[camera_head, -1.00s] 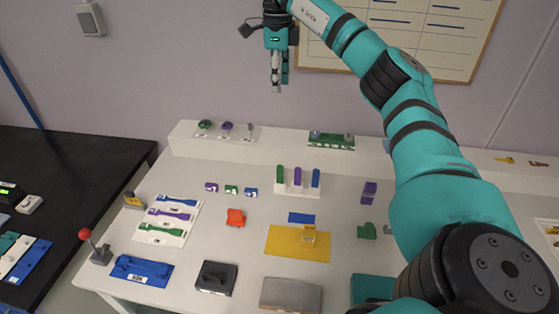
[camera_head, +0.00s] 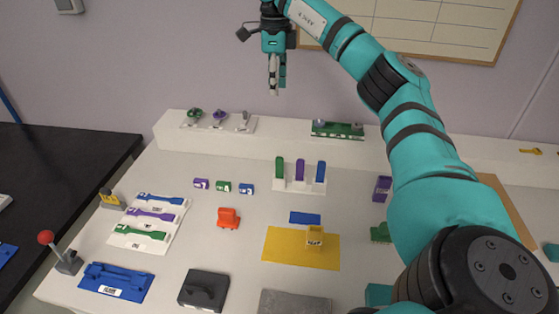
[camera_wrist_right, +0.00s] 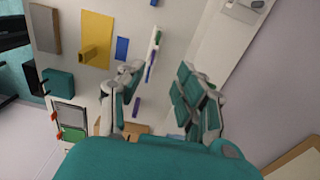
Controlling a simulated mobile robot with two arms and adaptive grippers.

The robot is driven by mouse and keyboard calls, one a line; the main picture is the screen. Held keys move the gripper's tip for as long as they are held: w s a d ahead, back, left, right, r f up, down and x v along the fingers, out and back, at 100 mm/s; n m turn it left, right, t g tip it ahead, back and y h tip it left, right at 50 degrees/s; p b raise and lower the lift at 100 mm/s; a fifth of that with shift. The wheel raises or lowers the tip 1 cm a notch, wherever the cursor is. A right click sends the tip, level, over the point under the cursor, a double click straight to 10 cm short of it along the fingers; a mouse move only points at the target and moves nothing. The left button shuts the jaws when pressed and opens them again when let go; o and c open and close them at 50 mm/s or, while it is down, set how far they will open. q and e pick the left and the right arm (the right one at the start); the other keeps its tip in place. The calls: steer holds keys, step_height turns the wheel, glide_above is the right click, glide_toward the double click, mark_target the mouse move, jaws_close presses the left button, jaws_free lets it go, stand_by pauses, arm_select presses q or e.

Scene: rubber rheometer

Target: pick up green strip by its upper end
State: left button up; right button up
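The green strip (camera_head: 279,167) stands upright at the left end of a white rack (camera_head: 298,187) on the table, beside a purple strip (camera_head: 300,170) and a blue strip (camera_head: 320,171). In the right wrist view the green strip (camera_wrist_right: 157,38) shows at the upper end of the rack, beyond the gap between the fingers. My right gripper (camera_head: 274,88) hangs fingers down, well above the rack and apart from it. In the right wrist view this gripper (camera_wrist_right: 158,98) is open and empty. My left gripper is not in view.
A white ledge (camera_head: 270,129) runs behind the rack, with a green board (camera_head: 337,130) on it. A blue rectangle (camera_head: 305,218) and a yellow mat (camera_head: 285,247) lie in front. Small labelled blocks and an orange piece (camera_head: 228,218) are to the left.

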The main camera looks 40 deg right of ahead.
step_height(320, 180, down, 11)
steer(key=b, duration=0.9)
glide_above(280, 169)
steer(key=w, duration=0.1)
step_height(280, 169, down, 12)
steer(key=shift+a+r, duration=0.1)
steer(key=shift+r, duration=0.05)
steer(key=f, duration=0.3)
steer(key=f+p, duration=0.1)
steer(key=shift+s+d+f, duration=0.25)
steer(key=shift+s+f, duration=0.1)
steer(key=shift+f, duration=0.35)
steer(key=shift+c, duration=0.4)
jaws_close()
